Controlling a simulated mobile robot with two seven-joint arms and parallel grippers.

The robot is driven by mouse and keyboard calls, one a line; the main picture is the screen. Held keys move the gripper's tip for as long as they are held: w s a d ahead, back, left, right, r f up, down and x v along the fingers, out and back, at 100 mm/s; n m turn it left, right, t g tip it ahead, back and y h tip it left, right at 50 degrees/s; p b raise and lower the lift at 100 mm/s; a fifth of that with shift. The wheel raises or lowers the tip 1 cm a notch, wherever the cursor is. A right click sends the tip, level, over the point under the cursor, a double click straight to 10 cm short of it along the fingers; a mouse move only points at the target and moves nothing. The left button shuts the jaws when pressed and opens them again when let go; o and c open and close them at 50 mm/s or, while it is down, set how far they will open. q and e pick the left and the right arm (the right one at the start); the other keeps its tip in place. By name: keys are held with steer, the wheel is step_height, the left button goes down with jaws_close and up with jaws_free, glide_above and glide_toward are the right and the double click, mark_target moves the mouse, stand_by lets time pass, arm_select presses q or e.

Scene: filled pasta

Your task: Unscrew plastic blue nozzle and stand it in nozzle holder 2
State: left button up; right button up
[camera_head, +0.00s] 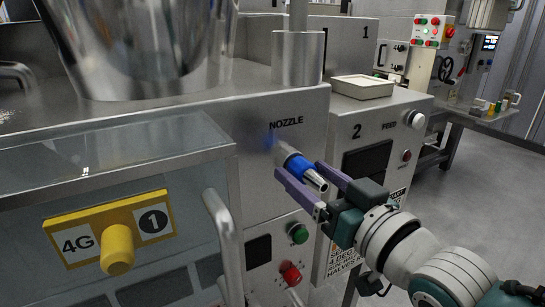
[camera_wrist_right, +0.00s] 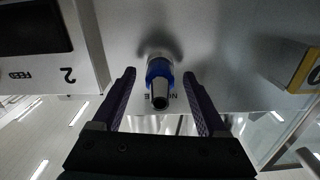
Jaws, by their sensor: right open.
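The blue nozzle (camera_head: 297,165) has a blue collar and a metal tip. It sticks out of the front of the steel machine, below the word NOZZLE. In the right wrist view the nozzle (camera_wrist_right: 160,75) lies between the two dark purple fingers. My right gripper (camera_head: 300,169) is open, with one finger on each side of the nozzle and a visible gap to each in the right wrist view. It also shows in the right wrist view (camera_wrist_right: 159,73). My left gripper is out of view. I cannot clearly make out nozzle holder 2.
A side table (camera_head: 520,116) at the back right carries small coloured items (camera_head: 498,106), too small to identify. A glass-topped guard (camera_head: 110,150) with a yellow knob (camera_head: 117,250) and a handle (camera_head: 222,230) stands left of the nozzle. The floor at right is clear.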

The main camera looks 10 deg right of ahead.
steer(key=m, duration=0.8)
steer(key=shift+b, duration=0.4)
steer(key=m+b, duration=0.1)
steer(key=m, duration=0.2)
steer(key=shift+f, duration=0.15)
steer(key=m+b, duration=0.1)
steer(key=m, duration=0.4)
steer(key=shift+m, duration=0.3)
steer(key=shift+c, duration=0.2)
